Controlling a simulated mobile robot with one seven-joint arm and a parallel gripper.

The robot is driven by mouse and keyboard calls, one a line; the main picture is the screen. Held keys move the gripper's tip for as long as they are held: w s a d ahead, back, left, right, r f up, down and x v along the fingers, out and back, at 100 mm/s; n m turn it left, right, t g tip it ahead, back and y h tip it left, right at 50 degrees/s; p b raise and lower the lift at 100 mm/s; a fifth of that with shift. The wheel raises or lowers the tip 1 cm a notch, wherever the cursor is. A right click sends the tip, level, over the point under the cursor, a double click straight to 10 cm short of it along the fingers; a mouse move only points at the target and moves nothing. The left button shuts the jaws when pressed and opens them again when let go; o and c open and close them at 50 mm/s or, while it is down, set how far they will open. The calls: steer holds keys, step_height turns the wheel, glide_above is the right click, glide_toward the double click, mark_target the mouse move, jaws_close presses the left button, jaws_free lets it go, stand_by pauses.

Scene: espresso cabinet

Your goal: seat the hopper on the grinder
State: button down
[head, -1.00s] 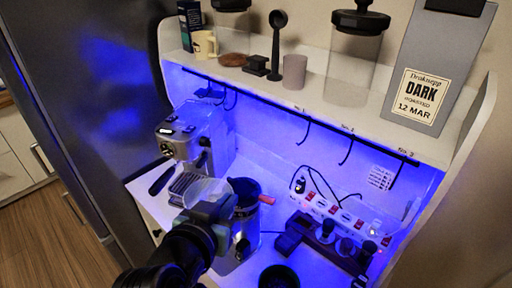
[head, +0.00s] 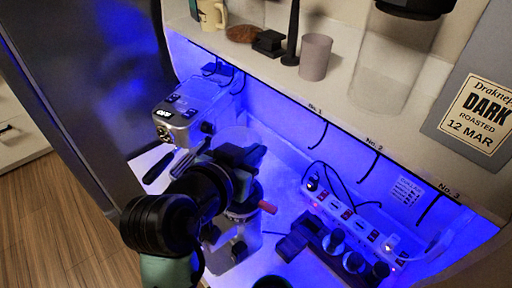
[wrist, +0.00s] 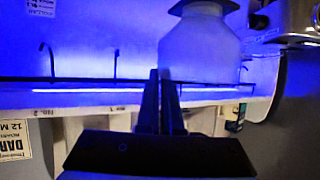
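The hopper is a clear, cloudy vessel; it shows large in the wrist view (wrist: 202,48), which is upside down, with its neck toward a dark flared part at the picture's top. In the head view the hopper (head: 236,138) is faint and partly hidden behind my gripper (head: 245,157). My gripper's fingers (wrist: 161,102) are close together against the hopper's wall and appear shut on it. The grinder (head: 238,235) stands below my gripper, with a dark top and a reddish handle. My gripper hides the space between hopper and grinder, so contact cannot be told.
The espresso machine (head: 185,115) stands left of the grinder. A power strip (head: 345,222) and a dark tool stand (head: 318,240) lie to the right. Hooks hang under the shelf (head: 345,95), which carries a cup (head: 315,57) and a large glass jar (head: 392,60).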

steer(key=shift+f+b, duration=2.2)
steer(key=shift+f, duration=0.5)
steer(key=shift+f+b, duration=0.6)
steer(key=shift+f, duration=0.2)
stand_by(1.5)
steer(key=c, duration=1.5)
jaws_free()
steer(key=o, duration=0.5)
steer(key=shift+o, duration=0.3)
steer(key=shift+f, duration=0.1)
steer(key=o, duration=0.5)
steer(key=shift+r+p, duration=2.95)
steer(key=shift+r, duration=0.65)
